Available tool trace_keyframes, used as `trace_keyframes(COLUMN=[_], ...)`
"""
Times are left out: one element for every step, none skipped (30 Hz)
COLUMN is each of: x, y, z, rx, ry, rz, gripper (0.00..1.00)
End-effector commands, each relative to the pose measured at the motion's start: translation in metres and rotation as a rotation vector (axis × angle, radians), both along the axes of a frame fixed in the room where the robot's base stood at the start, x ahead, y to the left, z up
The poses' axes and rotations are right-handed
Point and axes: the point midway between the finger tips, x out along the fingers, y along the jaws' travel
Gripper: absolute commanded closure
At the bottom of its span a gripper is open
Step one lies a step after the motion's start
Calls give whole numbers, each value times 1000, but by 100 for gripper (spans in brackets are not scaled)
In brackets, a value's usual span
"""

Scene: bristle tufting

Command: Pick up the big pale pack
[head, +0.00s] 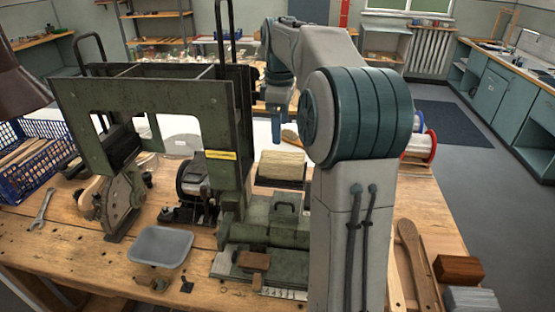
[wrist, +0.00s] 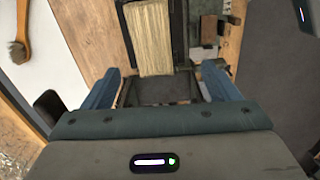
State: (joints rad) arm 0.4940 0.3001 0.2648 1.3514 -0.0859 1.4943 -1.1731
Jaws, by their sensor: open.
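The big pale pack (head: 282,164) is a block of straw-coloured bristles on a dark holder on the workbench, right of the green machine. In the wrist view the pack (wrist: 149,38) lies ahead of my gripper (wrist: 161,78), a little left of midway between the two blue fingers. The fingers are wide apart with nothing between them. In the head view my gripper (head: 276,122) hangs above and slightly left of the pack. Part of the pack's far end is cut off in the wrist view.
The tall green machine (head: 150,85) stands left of the pack. A grey tray (head: 161,247) sits at the bench front. A wooden-handled brush (wrist: 22,35) lies left on a white surface. A red-rimmed spool (head: 420,147) stands right, partly behind my arm.

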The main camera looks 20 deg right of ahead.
Motion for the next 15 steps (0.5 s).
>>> trace_keyframes(x=[4, 5, 6, 6, 6, 6, 6, 6, 6, 6, 6, 6, 6, 6, 6], y=[-5, -7, -9, -10, -10, -11, -10, -10, -10, -10, -10, -10, -10, -10, -10], z=[2, 1, 0, -2, -6, -12, -18, -24, -32, -39, -45, -53, -58, -63, -69], rx=[5, 7, 8, 10, 10, 11, 11, 11, 11, 11, 11, 11, 11, 11, 11], ry=[2, 3, 5, 5, 6, 8, 9, 9, 9, 11, 8, 9, 8, 9, 8], rz=[15, 23, 32, 35, 38, 40, 41, 41, 40, 40, 39, 39, 39, 39, 39], gripper=[18, 18, 18, 18, 18, 18, 18, 18, 18, 18, 18, 18, 18, 18, 18])
